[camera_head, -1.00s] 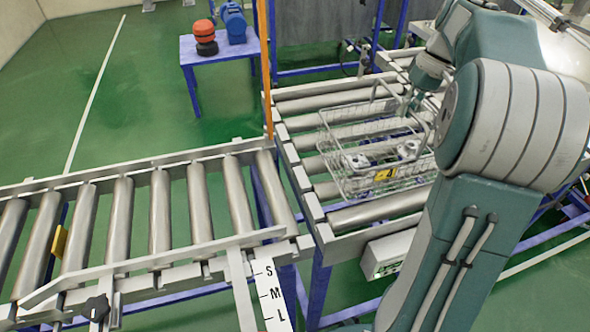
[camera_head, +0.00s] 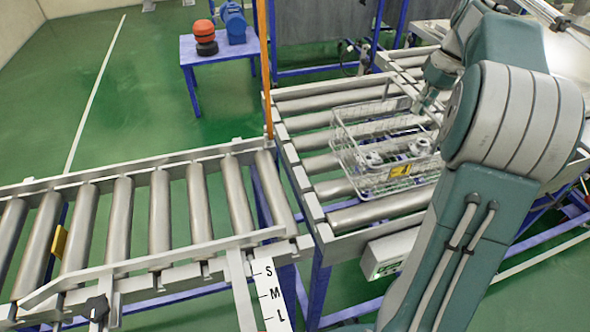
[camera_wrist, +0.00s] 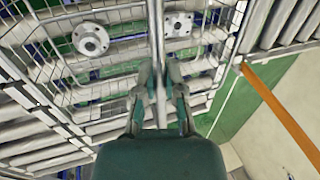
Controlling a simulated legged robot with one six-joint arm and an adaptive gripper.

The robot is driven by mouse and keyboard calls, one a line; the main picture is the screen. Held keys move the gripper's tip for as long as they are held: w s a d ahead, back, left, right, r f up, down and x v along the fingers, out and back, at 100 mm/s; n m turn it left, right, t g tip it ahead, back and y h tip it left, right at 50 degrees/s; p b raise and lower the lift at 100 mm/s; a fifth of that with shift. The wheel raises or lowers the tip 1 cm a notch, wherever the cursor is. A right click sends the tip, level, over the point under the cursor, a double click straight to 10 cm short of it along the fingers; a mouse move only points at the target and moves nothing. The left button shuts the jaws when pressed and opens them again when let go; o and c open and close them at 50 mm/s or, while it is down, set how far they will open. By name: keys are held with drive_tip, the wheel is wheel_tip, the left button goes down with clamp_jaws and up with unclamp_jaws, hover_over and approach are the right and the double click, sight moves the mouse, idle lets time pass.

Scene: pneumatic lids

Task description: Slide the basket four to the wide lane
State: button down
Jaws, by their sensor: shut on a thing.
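The wire basket (camera_head: 345,135) stands on the rollers of the centre conveyor (camera_head: 318,235). It has a yellow tag (camera_head: 400,170) whose mark I cannot read, and a raised handle (camera_head: 385,101). Metal flanged parts (camera_wrist: 90,39) lie inside it. My gripper (camera_wrist: 158,80) is shut on the basket's handle bar, which runs up through the wrist view between the fingers. In the head view my gripper (camera_head: 423,104) is at the basket's right side, partly hidden by my own arm.
A roller lane (camera_head: 160,212) with a slanted guide rail and S, M, L scale (camera_head: 272,294) joins from the left. An orange post (camera_head: 265,60) stands at the corner. A blue table (camera_head: 222,48) stands behind. More rollers lie at the upper right.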

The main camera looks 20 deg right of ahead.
drive_tip(key=c, duration=0.7)
unclamp_jaws()
drive_tip(key=shift+r, duration=4)
drive_tip(key=shift+a, duration=0.1)
